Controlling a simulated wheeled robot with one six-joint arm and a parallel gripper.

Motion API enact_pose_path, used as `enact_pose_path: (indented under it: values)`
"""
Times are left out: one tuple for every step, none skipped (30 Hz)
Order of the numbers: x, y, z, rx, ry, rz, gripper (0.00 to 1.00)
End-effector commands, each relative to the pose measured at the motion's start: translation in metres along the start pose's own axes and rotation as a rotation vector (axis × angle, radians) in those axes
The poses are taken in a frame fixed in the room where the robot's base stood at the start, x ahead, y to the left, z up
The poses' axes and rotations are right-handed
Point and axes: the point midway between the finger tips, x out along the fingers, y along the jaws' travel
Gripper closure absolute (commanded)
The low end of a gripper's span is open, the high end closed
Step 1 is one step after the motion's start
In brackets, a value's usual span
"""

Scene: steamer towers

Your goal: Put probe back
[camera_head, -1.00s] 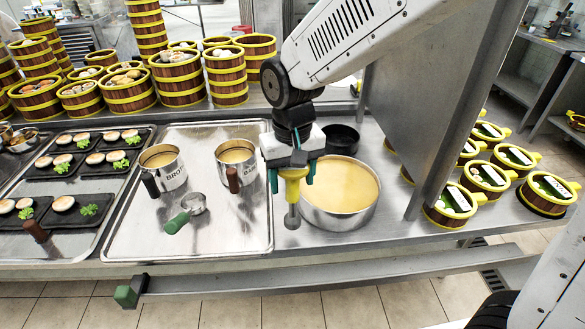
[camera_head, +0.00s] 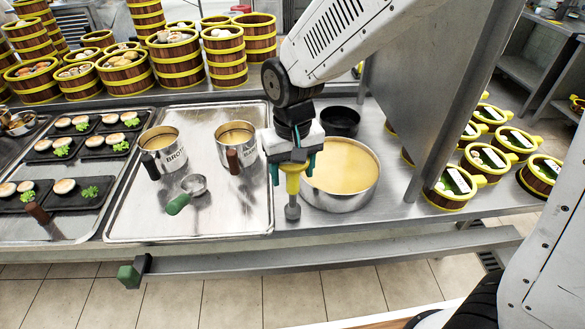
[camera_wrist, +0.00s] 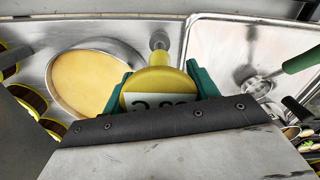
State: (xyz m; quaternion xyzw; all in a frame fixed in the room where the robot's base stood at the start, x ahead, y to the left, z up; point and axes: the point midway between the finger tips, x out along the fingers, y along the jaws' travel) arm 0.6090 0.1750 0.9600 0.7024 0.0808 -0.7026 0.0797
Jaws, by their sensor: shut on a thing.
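The probe (camera_head: 292,185) has a yellow body and a grey metal round tip. My gripper (camera_head: 291,168) is shut on its yellow upper part and holds it upright, tip down. In the head view it hangs between the metal tray and the pot of yellow liquid (camera_head: 341,187), close to the pot's left rim. In the wrist view the probe's yellow head (camera_wrist: 157,82) sits between the green fingers, with a white label partly hidden by my gripper's edge. I cannot tell whether the tip touches the counter. No holder for the probe is clearly recognisable.
A metal tray (camera_head: 120,225) holds two broth jugs (camera_head: 170,152) (camera_head: 243,138) and a green-handled ladle (camera_head: 185,197). A black bowl (camera_head: 340,119) stands behind the pot. A metal partition (camera_head: 420,90) rises to the right, with several yellow-rimmed steamers (camera_head: 452,202) beyond it. Steamer towers (camera_head: 174,75) stand behind.

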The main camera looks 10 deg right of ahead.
Motion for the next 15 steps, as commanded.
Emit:
enact_pose_path:
  values:
    - [0.0007,0.0000,0.0000,0.000,0.000,0.000,0.91]
    - [0.0012,0.0000,0.0000,0.000,0.000,0.000,0.91]
    - [0.0018,0.0000,0.0000,0.000,0.000,0.000,0.91]
    - [0.0023,0.0000,0.0000,0.000,0.000,0.000,0.91]
    - [0.0027,0.0000,0.0000,0.000,0.000,0.000,0.91]
    - [0.0033,0.0000,0.0000,0.000,-0.001,0.000,0.91]
    - [0.0037,0.0000,0.0001,0.000,-0.001,0.000,0.91]
    - [0.0042,0.0000,0.0000,0.000,-0.001,0.000,0.91]
    - [0.0048,0.0000,0.0001,0.000,-0.001,0.000,0.91]
    - [0.0052,0.0000,0.0001,0.000,-0.001,0.000,0.91]
    - [0.0057,0.0000,0.0001,0.000,-0.001,0.000,0.91]
    - [0.0063,0.0000,0.0001,0.000,-0.001,0.000,0.91]
    - [0.0067,0.0000,0.0001,0.000,-0.001,0.000,0.91]
    - [0.0071,0.0000,0.0001,0.000,-0.001,0.000,0.91]
    - [0.0078,0.0000,0.0000,0.000,0.000,0.000,0.91]
